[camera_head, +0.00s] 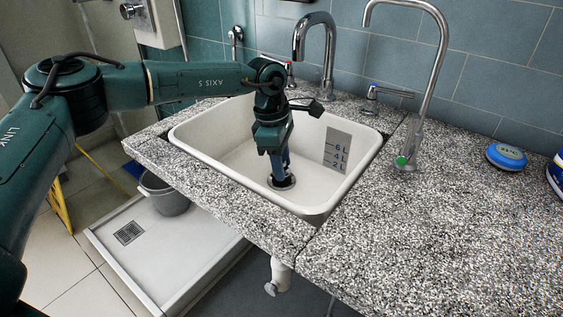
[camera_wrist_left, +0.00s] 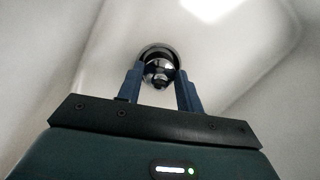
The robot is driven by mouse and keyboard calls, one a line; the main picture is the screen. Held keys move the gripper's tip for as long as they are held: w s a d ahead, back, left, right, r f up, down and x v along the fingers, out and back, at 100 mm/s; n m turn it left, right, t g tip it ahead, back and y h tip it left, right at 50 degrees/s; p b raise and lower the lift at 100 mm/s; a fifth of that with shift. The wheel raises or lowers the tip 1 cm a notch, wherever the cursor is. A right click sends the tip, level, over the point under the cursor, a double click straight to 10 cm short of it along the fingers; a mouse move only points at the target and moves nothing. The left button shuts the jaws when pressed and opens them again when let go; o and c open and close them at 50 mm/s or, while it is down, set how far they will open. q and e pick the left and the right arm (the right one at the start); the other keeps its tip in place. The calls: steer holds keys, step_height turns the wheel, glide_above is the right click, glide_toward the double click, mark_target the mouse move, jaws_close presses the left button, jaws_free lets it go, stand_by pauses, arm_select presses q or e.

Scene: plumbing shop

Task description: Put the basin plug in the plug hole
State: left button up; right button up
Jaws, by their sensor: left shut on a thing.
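My left gripper (camera_head: 282,166) points down inside the white basin (camera_head: 232,158), just over the plug hole (camera_head: 281,182) in its floor. In the left wrist view, my left gripper (camera_wrist_left: 160,84) is shut on the shiny metal basin plug (camera_wrist_left: 158,72), one blue finger on each side. The dark ring of the plug hole (camera_wrist_left: 158,50) shows around and behind the plug. I cannot tell whether the plug is seated in the hole or just above it. In the head view the fingers mostly hide the plug. My right gripper is not in view.
A chrome tap (camera_head: 328,52) stands behind the basin, and a taller one (camera_head: 440,75) at its right. The speckled countertop (camera_head: 440,230) is mostly clear, with a blue tin (camera_head: 506,156) at right. Below left are a shower tray (camera_head: 165,250) and a grey bucket (camera_head: 166,198).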

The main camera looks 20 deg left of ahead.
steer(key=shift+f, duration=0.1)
arm_select(q)
steer(key=shift+f, duration=0.55)
steer(key=o, duration=1)
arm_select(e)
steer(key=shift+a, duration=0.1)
arm_select(q)
steer(key=shift+r, duration=0.1)
step_height(320, 180, up, 13)
steer(key=a+p, duration=0.1)
steer(key=p, duration=0.1)
steer(key=shift+a, duration=0.35)
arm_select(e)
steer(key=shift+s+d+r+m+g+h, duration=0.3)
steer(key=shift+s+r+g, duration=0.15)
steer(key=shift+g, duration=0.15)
